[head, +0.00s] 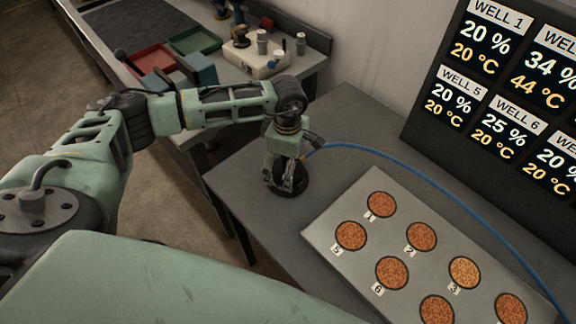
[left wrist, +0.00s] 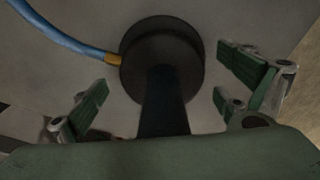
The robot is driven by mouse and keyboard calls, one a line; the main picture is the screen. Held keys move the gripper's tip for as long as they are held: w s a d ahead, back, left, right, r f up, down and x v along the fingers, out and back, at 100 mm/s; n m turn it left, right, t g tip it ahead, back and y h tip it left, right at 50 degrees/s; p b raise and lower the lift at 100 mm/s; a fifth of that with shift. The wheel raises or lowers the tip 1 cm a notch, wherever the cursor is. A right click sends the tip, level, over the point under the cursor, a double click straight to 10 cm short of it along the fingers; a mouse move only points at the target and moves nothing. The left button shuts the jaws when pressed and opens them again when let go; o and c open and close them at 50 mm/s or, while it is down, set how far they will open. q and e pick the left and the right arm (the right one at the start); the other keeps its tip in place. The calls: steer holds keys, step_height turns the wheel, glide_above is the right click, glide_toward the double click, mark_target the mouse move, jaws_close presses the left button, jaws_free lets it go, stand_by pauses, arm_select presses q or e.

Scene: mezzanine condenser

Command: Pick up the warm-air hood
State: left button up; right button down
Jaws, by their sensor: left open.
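The warm-air hood (head: 302,183) is a round black piece with an upright black handle and a blue hose (head: 415,166) joined at its side. It stands on the grey bench. In the left wrist view the hood (left wrist: 190,62) shows its round top, and its handle comes up towards the camera. My left gripper (head: 283,180) is right above the hood, pointing down. Its green-padded fingers are open, one on each side of the handle, with a gap to it on both sides. My right gripper is in neither view.
A pale plate (head: 328,230) with several numbered wells of orange-brown grains lies right of the hood. A dark display board (head: 425,128) stands behind. A side bench holds a red tray (head: 152,60), a green tray (head: 196,40) and a white block (head: 262,66).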

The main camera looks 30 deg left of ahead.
arm_select(q)
steer(key=c, duration=1.6)
